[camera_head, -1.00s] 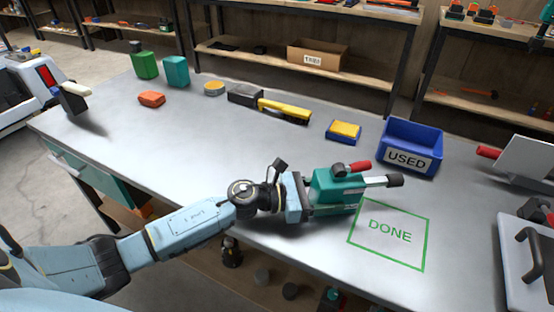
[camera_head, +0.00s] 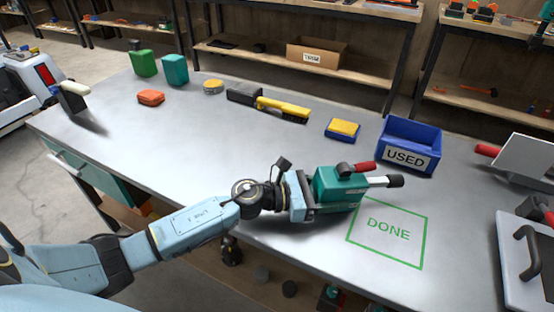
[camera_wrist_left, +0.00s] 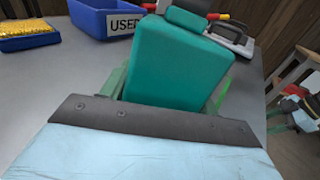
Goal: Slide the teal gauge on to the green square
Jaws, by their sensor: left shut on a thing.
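The teal gauge (camera_head: 338,187) is a blocky teal body with a red knob and a black-tipped handle pointing right. My left gripper (camera_head: 312,195) is shut on its left end in the head view. In the left wrist view the gauge (camera_wrist_left: 178,65) stands just beyond my gripper's dark edge. The green square (camera_head: 388,232) is a green outline marked DONE on the bench, to the right of and nearer than the gauge. The gauge sits by the square's upper left corner, mostly outside the outline. Its underside is hidden. My right gripper is not in view.
A blue bin marked USED (camera_head: 408,147) and a yellow-topped blue sponge (camera_head: 343,130) stand behind the gauge. A yellow-handled brush (camera_head: 283,109) lies farther back. A grey case with a black handle (camera_head: 530,262) is at the right. The square's inside is clear.

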